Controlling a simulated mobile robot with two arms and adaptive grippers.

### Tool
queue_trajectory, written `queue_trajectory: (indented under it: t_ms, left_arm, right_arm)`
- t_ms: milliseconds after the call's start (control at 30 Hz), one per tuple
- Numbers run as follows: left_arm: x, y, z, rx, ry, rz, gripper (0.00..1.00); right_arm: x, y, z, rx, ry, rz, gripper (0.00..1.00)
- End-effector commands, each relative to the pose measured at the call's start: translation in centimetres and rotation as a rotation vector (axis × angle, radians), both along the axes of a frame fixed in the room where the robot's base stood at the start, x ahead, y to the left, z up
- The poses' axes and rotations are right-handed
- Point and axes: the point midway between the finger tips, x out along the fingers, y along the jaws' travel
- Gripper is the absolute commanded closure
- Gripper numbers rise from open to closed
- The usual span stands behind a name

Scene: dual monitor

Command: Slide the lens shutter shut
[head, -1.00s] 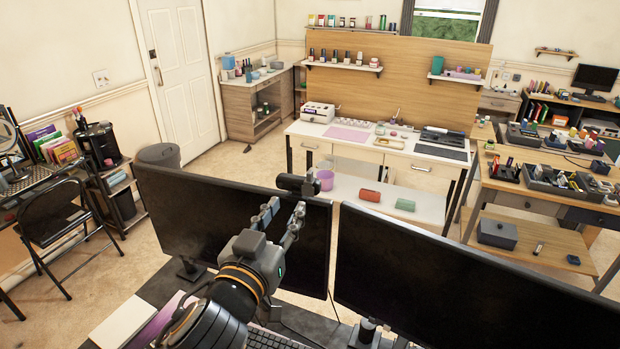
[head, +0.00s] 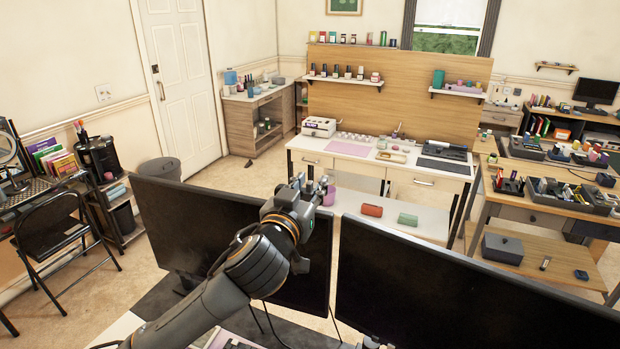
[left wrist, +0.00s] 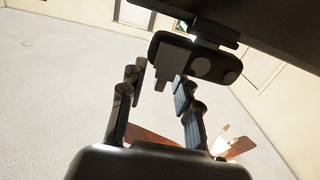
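A black webcam (left wrist: 222,66) with a round grey lens area shows in the left wrist view, close beyond the fingertips and against the dark monitor edge. A grey blocky piece (left wrist: 164,66) sits on its front; I cannot tell surely whether this is the shutter or its tab. My left gripper (left wrist: 158,82) is open, its two fingers apart with nothing between them. In the head view my left gripper (head: 312,186) is at the top edge of the left monitor (head: 185,222) and mostly hides the webcam. My right gripper is not in view.
The right monitor (head: 430,285) stands beside the left one on the desk in front of me. Beyond are a white worktable (head: 350,149) and a wooden table with trays (head: 570,195) at the right. A folding chair (head: 60,235) stands at the left.

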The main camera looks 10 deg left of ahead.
Motion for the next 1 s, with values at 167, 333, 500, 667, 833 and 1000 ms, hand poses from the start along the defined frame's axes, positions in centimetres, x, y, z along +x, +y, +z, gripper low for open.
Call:
queue_trajectory:
  t_ms: [167,333,500,667,833,1000]
  left_arm:
    - [0.5,-0.1,0.0,-0.001,0.0,-0.001,0.68]
    - [0.5,-0.1,-0.1,-0.001,0.0,-0.001,0.68]
    - [0.5,-0.1,-0.1,-0.001,0.0,-0.001,0.98]
    - [0.5,-0.1,-0.1,-0.001,0.0,-0.001,1.0]
    - [0.5,0.2,-0.1,0.0,0.0,0.001,1.0]
    - [0.8,2.5,-0.2,-0.001,0.001,0.002,1.0]
  right_arm:
    - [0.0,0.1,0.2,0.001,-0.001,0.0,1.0]
    - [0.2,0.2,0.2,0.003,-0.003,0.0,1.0]
    - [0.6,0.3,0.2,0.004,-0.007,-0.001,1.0]
    - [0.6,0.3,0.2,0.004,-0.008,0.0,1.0]
    - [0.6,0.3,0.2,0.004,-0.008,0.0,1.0]
    - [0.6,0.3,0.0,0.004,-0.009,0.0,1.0]
